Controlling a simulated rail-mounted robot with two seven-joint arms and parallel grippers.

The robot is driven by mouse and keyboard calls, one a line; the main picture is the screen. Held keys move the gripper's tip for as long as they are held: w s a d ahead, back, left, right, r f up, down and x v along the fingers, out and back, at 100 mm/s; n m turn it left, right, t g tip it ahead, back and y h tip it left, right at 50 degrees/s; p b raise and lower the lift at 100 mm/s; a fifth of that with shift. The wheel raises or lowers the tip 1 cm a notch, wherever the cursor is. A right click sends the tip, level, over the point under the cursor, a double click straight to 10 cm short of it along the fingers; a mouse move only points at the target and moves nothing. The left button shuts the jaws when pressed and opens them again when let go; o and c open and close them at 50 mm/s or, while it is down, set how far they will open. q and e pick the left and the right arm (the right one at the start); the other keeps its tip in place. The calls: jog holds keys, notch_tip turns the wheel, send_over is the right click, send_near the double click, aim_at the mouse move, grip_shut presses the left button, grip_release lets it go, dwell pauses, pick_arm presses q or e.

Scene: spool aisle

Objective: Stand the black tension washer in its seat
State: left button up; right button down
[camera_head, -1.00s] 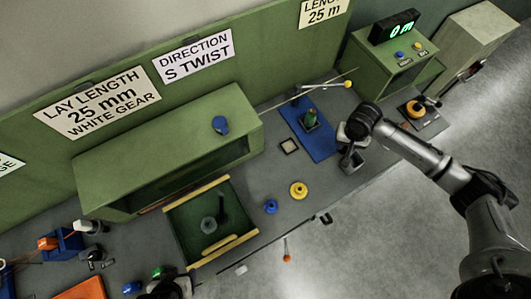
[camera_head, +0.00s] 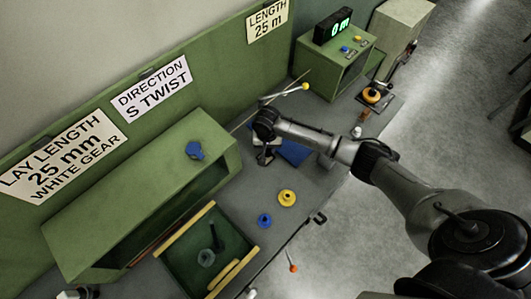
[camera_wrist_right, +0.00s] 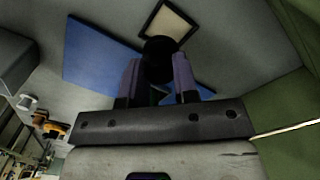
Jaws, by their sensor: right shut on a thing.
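My right gripper (camera_head: 264,157) is over the bench beside the blue mat (camera_head: 294,153). In the right wrist view its two fingers (camera_wrist_right: 160,85) are shut on a dark round piece, which looks like the black tension washer (camera_wrist_right: 160,58). The washer is in front of a dark-framed square with a pale middle (camera_wrist_right: 168,24) and the blue mat (camera_wrist_right: 95,55). I cannot tell whether it touches either, or whether that square is the seat. In the head view my right arm hides the washer and part of the mat. My left gripper is out of view.
A yellow flanged piece (camera_head: 287,198) and a blue one (camera_head: 265,220) stand near the bench's front edge. An open green drawer (camera_head: 233,240) holds dark parts. A long green housing (camera_head: 140,200) stands behind it. A green box (camera_head: 330,68) with a display is at the back.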

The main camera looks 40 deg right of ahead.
aim_at(266, 153)
jog(key=shift+w+a+f, duration=0.25)
jog(key=shift+w, duration=0.05)
jog(key=shift+f, duration=1.95)
jog(key=shift+f, duration=0.2)
jog(key=c, duration=0.9)
grip_release()
notch_tip(266, 153, up, 12)
jog(key=shift+a+r+p, duration=0.15)
jog(key=shift+r+p, duration=0.05)
jog(key=shift+p, duration=0.2)
